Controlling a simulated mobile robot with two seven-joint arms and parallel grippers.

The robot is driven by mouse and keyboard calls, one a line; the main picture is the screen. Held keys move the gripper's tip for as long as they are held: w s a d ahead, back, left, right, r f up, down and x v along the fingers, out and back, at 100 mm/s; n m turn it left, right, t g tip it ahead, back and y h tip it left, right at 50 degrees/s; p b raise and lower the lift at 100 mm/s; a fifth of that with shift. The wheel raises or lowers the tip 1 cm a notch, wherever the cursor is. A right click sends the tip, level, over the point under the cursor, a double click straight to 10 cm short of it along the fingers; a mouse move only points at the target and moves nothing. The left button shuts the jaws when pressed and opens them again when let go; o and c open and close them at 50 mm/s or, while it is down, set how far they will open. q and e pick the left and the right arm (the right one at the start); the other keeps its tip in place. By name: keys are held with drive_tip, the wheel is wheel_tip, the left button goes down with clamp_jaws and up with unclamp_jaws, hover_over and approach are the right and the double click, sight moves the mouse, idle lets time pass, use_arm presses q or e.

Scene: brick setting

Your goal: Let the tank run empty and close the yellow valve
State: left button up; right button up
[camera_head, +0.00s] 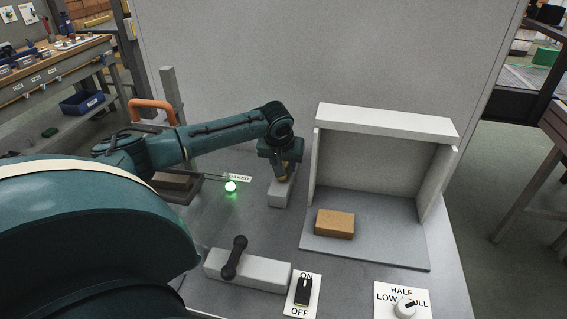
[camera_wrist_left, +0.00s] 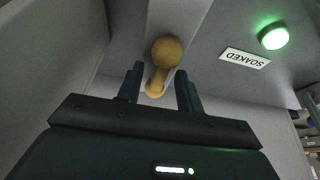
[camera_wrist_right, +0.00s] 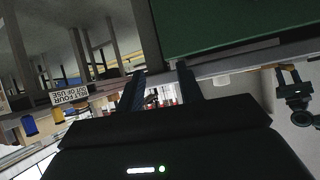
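The yellow valve (camera_head: 281,175) sits on a pale block at the back of the bench, mostly covered by my left gripper (camera_head: 282,163) in the head view. In the left wrist view the yellow valve handle (camera_wrist_left: 166,50) points its narrow end between my open left fingers (camera_wrist_left: 158,85); I cannot tell if they touch it. A lamp (camera_head: 231,187) beside the "SOAKED" label glows green. The tank with its water level is not clearly visible; my left arm covers much of that side. My right gripper (camera_wrist_right: 160,84) is open and empty, away from the valve.
A dark handle (camera_head: 235,258) stands on a pale block in front. An ON/OFF switch (camera_head: 303,291) and a HALF/LOW/FULL knob (camera_head: 405,307) are at the front edge. A brown brick (camera_head: 335,224) lies in the white open-fronted booth (camera_head: 385,122). An orange handle (camera_head: 152,107) is behind my left arm.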

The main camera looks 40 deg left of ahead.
use_arm(q)
drive_tip(key=shift+c, duration=0.3)
clamp_jaws()
drive_tip(key=shift+r+m+p, duration=0.3)
drive_tip(key=shift+r+p, duration=0.05)
drive_tip(key=shift+p, duration=0.7)
drive_tip(key=shift+s+p, duration=0.1)
drive_tip(key=shift+p, duration=0.45)
drive_tip(key=shift+f+m+h+p, duration=0.1)
drive_tip(key=shift+m+h+p, duration=0.2)
drive_tip(key=shift+m+p, duration=0.15)
drive_tip(key=shift+a+f+t, duration=0.1)
drive_tip(key=shift+f+t, duration=0.1)
drive_tip(key=shift+t, duration=0.1)
use_arm(e)
drive_tip(key=shift+s+d+r+m+g+h, duration=0.15)
drive_tip(key=shift+d+h, duration=0.1)
drive_tip(key=shift+d, duration=0.2)
drive_tip(key=shift+s+d+r+m+g+h, duration=0.15)
drive_tip(key=shift+d+h, duration=0.1)
drive_tip(key=shift+d, duration=0.2)
